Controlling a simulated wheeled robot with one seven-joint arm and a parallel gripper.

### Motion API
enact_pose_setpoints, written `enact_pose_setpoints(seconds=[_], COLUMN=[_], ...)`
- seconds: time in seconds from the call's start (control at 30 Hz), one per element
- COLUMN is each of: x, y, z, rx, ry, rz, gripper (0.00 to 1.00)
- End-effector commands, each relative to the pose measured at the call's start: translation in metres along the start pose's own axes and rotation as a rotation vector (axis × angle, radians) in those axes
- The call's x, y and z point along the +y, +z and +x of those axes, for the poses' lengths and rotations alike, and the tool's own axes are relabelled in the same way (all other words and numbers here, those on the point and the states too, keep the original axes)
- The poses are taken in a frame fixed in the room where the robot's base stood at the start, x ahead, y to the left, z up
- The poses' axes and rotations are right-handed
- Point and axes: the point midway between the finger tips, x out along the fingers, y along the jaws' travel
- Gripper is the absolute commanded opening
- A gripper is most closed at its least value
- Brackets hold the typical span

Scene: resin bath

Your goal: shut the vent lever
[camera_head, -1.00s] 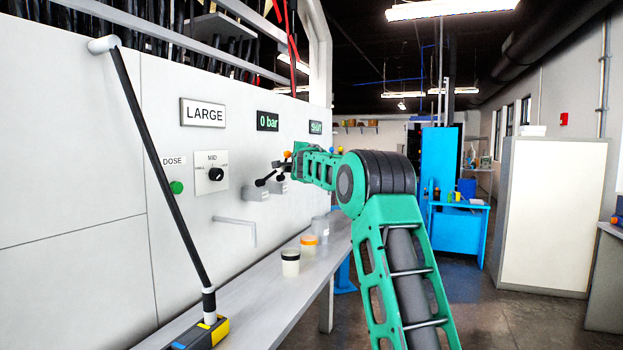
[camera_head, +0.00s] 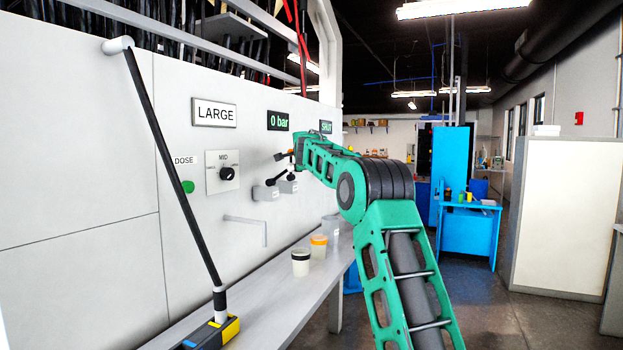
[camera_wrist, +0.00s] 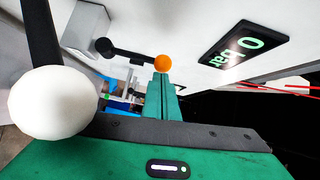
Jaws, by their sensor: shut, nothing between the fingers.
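Two grey lever boxes with black lever parts, the left one (camera_head: 265,193) and the right one (camera_head: 289,187), sit on the white panel. No label shows which lever is the vent lever. The wrist view shows an orange knob (camera_wrist: 163,63) on a black lever, and a large white knob (camera_wrist: 52,100) on a black bar close to the camera. My gripper (camera_wrist: 161,80) is shut, its tip just by the orange knob; I cannot tell whether they touch. In the head view my gripper (camera_head: 292,153) is small, just above the lever boxes. A green display (camera_head: 325,127) reads SHUT.
Another display (camera_head: 278,121) reads 0 bar. A MID dial (camera_head: 227,174), a green DOSE button (camera_head: 188,187) and a spout (camera_head: 247,224) are on the panel. Cups (camera_head: 301,262) stand on the bench (camera_head: 255,290) below. A yellow-black device (camera_head: 215,332) lies at its near end.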

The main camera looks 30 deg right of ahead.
Motion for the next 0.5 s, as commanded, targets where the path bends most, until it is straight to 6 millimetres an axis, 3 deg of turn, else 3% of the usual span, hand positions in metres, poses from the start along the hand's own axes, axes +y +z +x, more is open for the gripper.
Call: enact_pose_setpoints(seconds=[0.27,0.5], x=[-0.002,-0.006], y=[-0.01,-0.011], z=[-0.007,-0.036], rx=[0.001,-0.011], ry=[0.0,-0.001], rz=[0.0,-0.002], gripper=[0.0,0.0])
